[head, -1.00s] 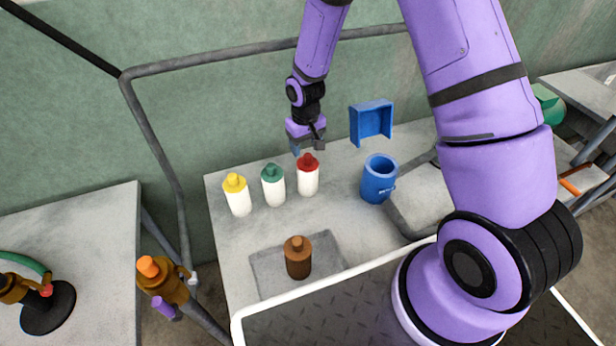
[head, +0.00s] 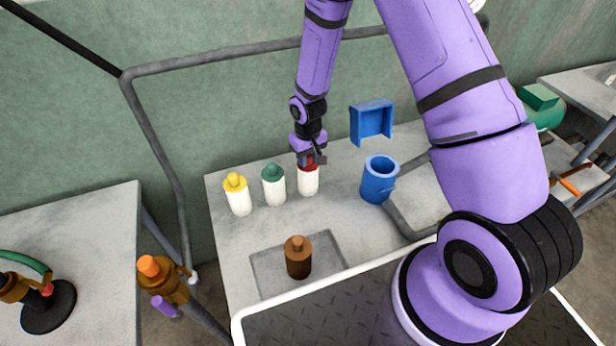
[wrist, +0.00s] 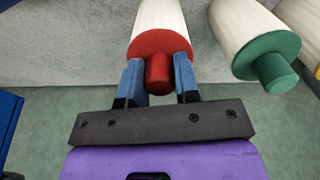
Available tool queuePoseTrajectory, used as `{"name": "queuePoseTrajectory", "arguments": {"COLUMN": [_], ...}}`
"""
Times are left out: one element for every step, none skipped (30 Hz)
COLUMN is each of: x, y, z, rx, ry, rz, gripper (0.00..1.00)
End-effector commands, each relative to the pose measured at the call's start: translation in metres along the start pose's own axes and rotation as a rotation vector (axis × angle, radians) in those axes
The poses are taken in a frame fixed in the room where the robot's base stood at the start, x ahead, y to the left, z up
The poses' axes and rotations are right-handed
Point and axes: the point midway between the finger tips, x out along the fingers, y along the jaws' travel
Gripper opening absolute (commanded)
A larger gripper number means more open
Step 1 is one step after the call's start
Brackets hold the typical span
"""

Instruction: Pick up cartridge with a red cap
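The cartridge with a red cap (head: 308,181) stands upright on the table, a white body under a red cap, rightmost of three cartridges. In the wrist view its red cap (wrist: 159,68) lies between my gripper's two blue fingers. My gripper (head: 307,160) is over the cap from above. In the wrist view the fingers (wrist: 158,80) stand apart on either side of the cap's narrow tip, with small gaps visible beside the tip, so they look open. The head view hides most of the cap behind my gripper.
A green-capped cartridge (head: 274,187) stands close to the left, also in the wrist view (wrist: 270,60). A yellow-capped cartridge (head: 238,197) is further left. A blue cup (head: 377,182) stands right, a blue bracket (head: 371,122) behind. A brown bottle (head: 298,260) stands in front.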

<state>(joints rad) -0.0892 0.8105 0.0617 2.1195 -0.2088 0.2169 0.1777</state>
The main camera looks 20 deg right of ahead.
Motion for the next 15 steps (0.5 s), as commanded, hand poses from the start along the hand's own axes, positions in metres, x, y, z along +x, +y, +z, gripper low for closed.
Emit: {"name": "queuePoseTrajectory", "arguments": {"x": [-0.0001,-0.0001,-0.0001,-0.0003,-0.0003,-0.0003,-0.0003,-0.0003,-0.0004,-0.0007,-0.0011,-0.002,-0.003,-0.0043,-0.0065], "y": [0.0,0.0,0.0,0.0,0.0,0.0,0.0,0.0,0.0,0.0,0.0,0.0,0.0001,0.0001,0.0001], "z": [0.0,0.0,0.0,-0.0001,-0.0001,-0.0001,-0.0001,-0.0001,-0.0001,-0.0001,-0.0002,-0.0002,-0.0003,-0.0003,-0.0004], "rx": [0.0,0.0,0.0,0.0,0.0,0.0,0.0,0.0,0.0,0.0,0.0,0.0,0.0,0.0,0.001], "ry": [0.0,0.0,0.0,0.0,0.0,0.0,0.0,0.0,0.0,0.0,0.0,0.001,0.001,0.001,0.001], "rz": [0.0,0.0,0.0,0.0,0.0,0.0,0.0,0.0,0.0,0.0,0.0,0.0,0.0,0.0,0.0], "gripper": [0.0,0.0,0.0,0.0,0.0,0.0,0.0,0.0,0.0,0.0,0.0,0.0,0.0,0.0,0.0]}}
